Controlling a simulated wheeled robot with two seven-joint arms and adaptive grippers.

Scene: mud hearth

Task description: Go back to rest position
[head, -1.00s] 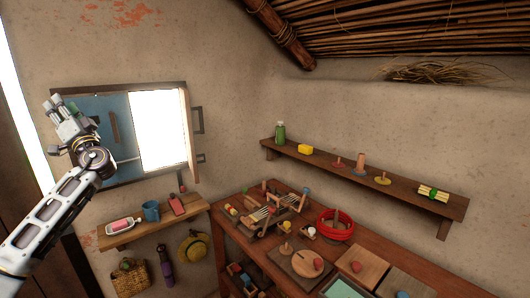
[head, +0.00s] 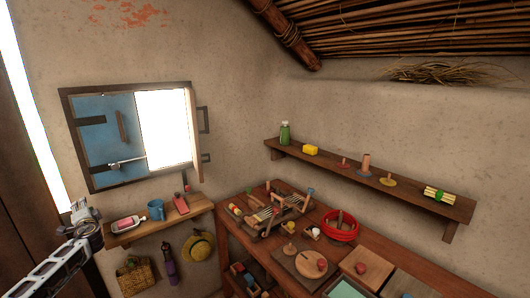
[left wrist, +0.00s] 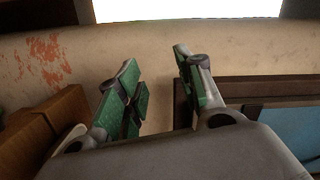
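My left gripper (head: 82,212) is low at the left edge of the head view, left of the small wall shelf. In the left wrist view its two green-padded fingers (left wrist: 158,88) stand apart with nothing between them, so it is open and empty. Bare mud wall shows behind the fingers. My right gripper is in neither view.
A window (head: 108,145) with a blue shutter is above my left gripper. The small shelf (head: 133,233) holds a tray and a blue mug (head: 156,210). A wooden workbench (head: 387,247) carries several toys and boards. A long shelf (head: 330,166) hangs on the right wall.

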